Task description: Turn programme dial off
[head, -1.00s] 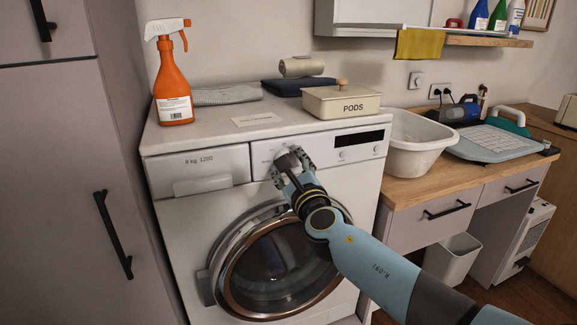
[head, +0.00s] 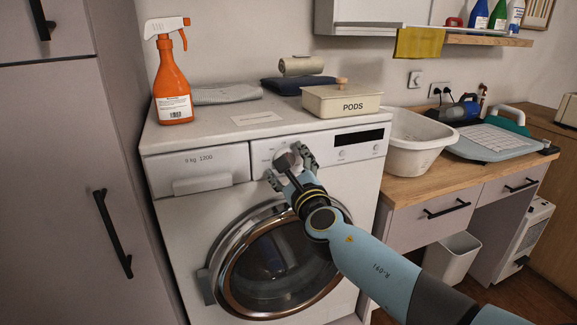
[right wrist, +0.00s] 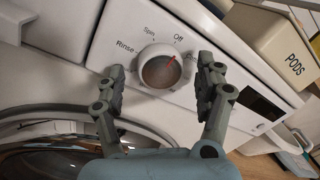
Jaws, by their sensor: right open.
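The programme dial (right wrist: 160,70) is a round white knob with a grey face on the washing machine (head: 220,215) front. In the head view the dial (head: 286,160) is partly hidden by my gripper. My right gripper (right wrist: 161,66) is open, with one finger on each side of the dial and visible gaps between fingers and knob. It also shows in the head view (head: 287,164). My left gripper is not in view.
An orange spray bottle (head: 172,75) and a PODS box (head: 341,102) stand on the machine top. The round door (head: 272,262) is below the dial. A white basin (head: 415,140) stands on the wooden counter at right. A tall cabinet (head: 60,170) is at left.

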